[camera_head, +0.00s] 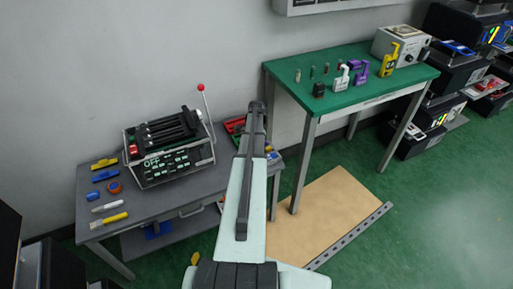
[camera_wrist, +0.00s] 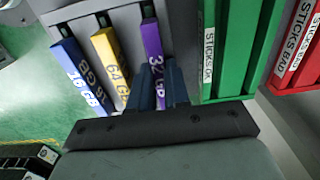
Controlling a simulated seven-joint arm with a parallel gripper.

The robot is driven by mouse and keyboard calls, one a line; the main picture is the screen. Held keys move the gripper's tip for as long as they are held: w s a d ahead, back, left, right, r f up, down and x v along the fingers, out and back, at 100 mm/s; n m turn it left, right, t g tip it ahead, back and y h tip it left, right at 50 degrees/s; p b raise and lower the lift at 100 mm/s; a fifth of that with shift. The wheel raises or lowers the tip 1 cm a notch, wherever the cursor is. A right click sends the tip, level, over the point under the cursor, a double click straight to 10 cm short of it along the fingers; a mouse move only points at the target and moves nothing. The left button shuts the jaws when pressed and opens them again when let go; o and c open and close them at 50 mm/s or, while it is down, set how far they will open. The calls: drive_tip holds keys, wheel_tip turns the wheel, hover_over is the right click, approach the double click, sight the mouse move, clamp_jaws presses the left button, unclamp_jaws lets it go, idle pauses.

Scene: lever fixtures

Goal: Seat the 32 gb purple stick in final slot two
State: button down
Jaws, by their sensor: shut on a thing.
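The purple 32 GB stick (camera_wrist: 151,40) stands at the right of a row of three sticks in the wrist view. My gripper (camera_wrist: 158,82) is shut on its near part, one dark finger on each side. The stick's far end is at the grey rack (camera_wrist: 122,12); I cannot tell whether it is still in the rack's slot. In the head view my arm hides the stick. The tester with the OFF display (camera_head: 166,162) stands on the grey bench to the left, its red-knobbed lever (camera_head: 203,103) upright. I cannot make out which slot is final slot two.
A blue 16 GB stick (camera_wrist: 82,78) and a yellow 64 GB stick (camera_wrist: 110,62) stand left of the purple one. A green STICKS OK tray (camera_wrist: 238,50) is close on the right, then a red STICKS BAD tray (camera_wrist: 297,60). A green table (camera_head: 318,95) stands at the right.

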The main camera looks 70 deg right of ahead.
drive_tip(key=shift+r, duration=0.1)
drive_tip(key=w+a+r+n, duration=0.1)
drive_tip(key=a+r+n, duration=0.15)
drive_tip(key=r, duration=0.45)
drive_tip(key=a+r+n, duration=0.2)
drive_tip(key=r+n, duration=0.1)
drive_tip(key=r, duration=0.3)
drive_tip(key=w+a+r+n, duration=1.3)
drive_tip(key=w+a+r, duration=0.65)
drive_tip(key=a, duration=0.25)
drive_tip(key=w+d+f+m, duration=0.3)
drive_tip(key=w+m, duration=0.3)
drive_tip(key=m, duration=0.3)
drive_tip(key=w+d+f+m, duration=0.3)
drive_tip(key=w+d+m, duration=0.1)
drive_tip(key=w+m, duration=0.3)
drive_tip(key=shift+f+m, duration=0.2)
drive_tip(key=shift+m, duration=1.05)
drive_tip(key=shift+w+d, duration=0.1)
